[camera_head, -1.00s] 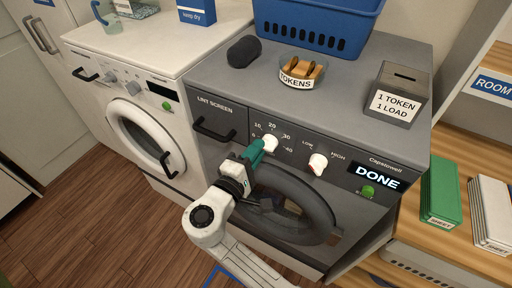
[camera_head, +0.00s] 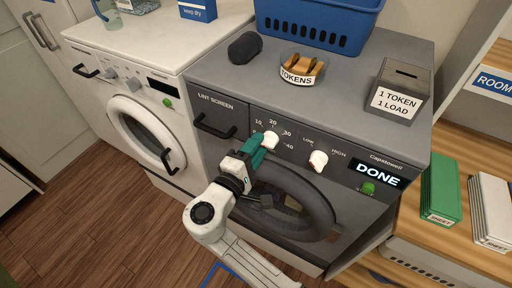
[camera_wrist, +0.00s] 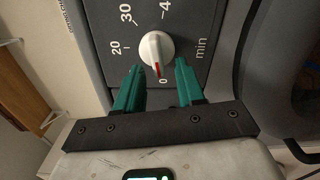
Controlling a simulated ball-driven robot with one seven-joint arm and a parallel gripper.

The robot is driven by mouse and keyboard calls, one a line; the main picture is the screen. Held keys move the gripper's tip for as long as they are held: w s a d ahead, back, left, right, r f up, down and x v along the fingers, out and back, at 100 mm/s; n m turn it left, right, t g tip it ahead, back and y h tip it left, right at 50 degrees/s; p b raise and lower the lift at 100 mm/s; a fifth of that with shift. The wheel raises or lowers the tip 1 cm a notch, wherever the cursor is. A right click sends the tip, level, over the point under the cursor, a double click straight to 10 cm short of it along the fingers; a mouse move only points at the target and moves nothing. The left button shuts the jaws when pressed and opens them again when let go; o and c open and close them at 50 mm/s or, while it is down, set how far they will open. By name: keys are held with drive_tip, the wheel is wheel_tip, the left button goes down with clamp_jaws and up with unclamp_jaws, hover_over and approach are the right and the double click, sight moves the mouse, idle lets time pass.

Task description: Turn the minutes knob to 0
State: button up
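The minutes knob (camera_wrist: 157,52) is white with a red pointer mark. In the wrist view its red mark points at the 0 on the dial, with "min" printed beside it. It also shows on the grey machine's panel in the head view (camera_head: 271,140). My gripper (camera_wrist: 159,67) has green fingers, open and apart, with nothing between them. The fingertips are just short of the knob, one to each side of its 0 end. In the head view my gripper (camera_head: 256,147) is just below and left of the knob.
A second white knob (camera_head: 318,160), marked LOW and HIGH, sits to the right. The display (camera_head: 378,175) reads DONE above a green button (camera_head: 368,188). The lint screen handle (camera_head: 213,126) juts out at left. The round door (camera_head: 285,205) lies below.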

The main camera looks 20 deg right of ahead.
drive_tip(key=b+v, duration=0.2)
drive_tip(key=v, duration=0.8)
drive_tip(key=shift+s+a+b, duration=0.25)
drive_tip(key=shift+a+b, duration=0.05)
